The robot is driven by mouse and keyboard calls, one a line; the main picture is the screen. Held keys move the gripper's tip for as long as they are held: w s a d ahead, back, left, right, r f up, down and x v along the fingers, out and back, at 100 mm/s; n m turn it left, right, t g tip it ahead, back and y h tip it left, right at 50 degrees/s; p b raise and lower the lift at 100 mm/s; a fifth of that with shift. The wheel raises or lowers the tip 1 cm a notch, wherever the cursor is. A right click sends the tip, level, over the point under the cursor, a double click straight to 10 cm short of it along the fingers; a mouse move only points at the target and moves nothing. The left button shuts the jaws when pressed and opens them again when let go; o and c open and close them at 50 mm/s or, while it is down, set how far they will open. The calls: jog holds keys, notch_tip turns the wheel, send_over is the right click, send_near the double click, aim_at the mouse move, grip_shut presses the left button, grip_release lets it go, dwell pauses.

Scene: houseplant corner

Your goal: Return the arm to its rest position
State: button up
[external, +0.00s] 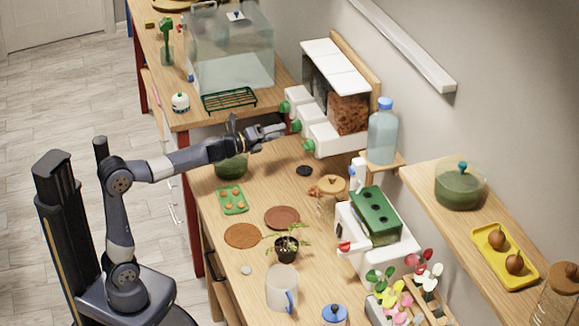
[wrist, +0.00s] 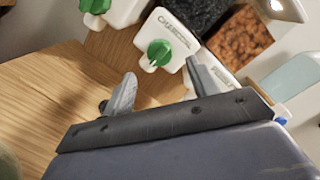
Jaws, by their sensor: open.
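My arm reaches out to the right from its base over the wooden bench. My gripper (external: 262,133) is in the air above the far part of the bench, just left of the white dispensers. In the wrist view my gripper (wrist: 160,85) has its two fingers spread apart with nothing between them. A dispenser labelled "CHARCOAL" with a green knob (wrist: 159,52) is ahead of the fingers. I cannot tell the exact gap between the fingers and the dispensers.
A dark green bowl (external: 231,166) sits beneath my forearm. A glass tank (external: 232,60) and green rack (external: 229,100) stand on the back table. A blue-capped bottle (external: 383,135) stands right of the dispensers. A seedling pot (external: 286,250) and clear jug (external: 281,290) stand nearer. The floor at left is clear.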

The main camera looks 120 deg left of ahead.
jog(key=x, duration=0.5)
jog(key=shift+p, duration=0.4)
jog(key=b+v, duration=0.1)
jog(key=v, duration=0.9)
jog(key=w+a+n+t+h+p, duration=0.1)
jog(key=w+a+n+p, duration=0.4)
jog(key=n+p, duration=1.4)
jog(key=a+h+p, duration=0.1)
jog(key=a, duration=0.2)
jog(key=shift+w+a+r+h, duration=0.2)
jog(key=shift+w+a+h, duration=0.05)
jog(key=shift+w+h, duration=0.15)
